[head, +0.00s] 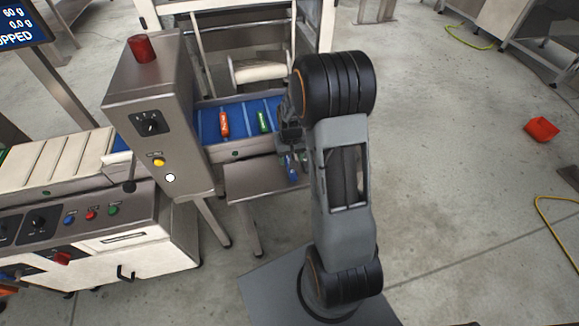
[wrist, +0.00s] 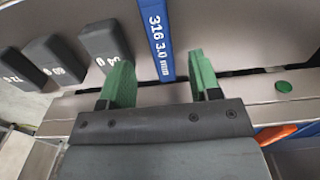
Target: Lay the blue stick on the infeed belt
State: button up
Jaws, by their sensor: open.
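The blue stick (wrist: 159,38), marked "316 3.0 mm", lies on the steel shelf (head: 250,182) beside the conveyor. It also shows as a small blue piece below my gripper in the head view (head: 291,169). My gripper (wrist: 160,76) is open above the shelf. Its two green fingers stand apart, with the stick's near end between them in the picture; I cannot tell the height gap. The infeed belt (head: 243,111) is blue, carrying an orange-red stick (head: 224,124) and a green stick (head: 264,122). My arm hides the belt's right end.
Several dark weight blocks (wrist: 99,40) stand left of the blue stick in the wrist view. The steel machine cabinet (head: 150,110), with a red lamp (head: 142,48) on top, rises left of the belt.

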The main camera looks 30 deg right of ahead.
aim_at(293, 174)
jog(key=shift+f, duration=2.4)
grip_shut()
jog(key=shift+r, duration=0.1)
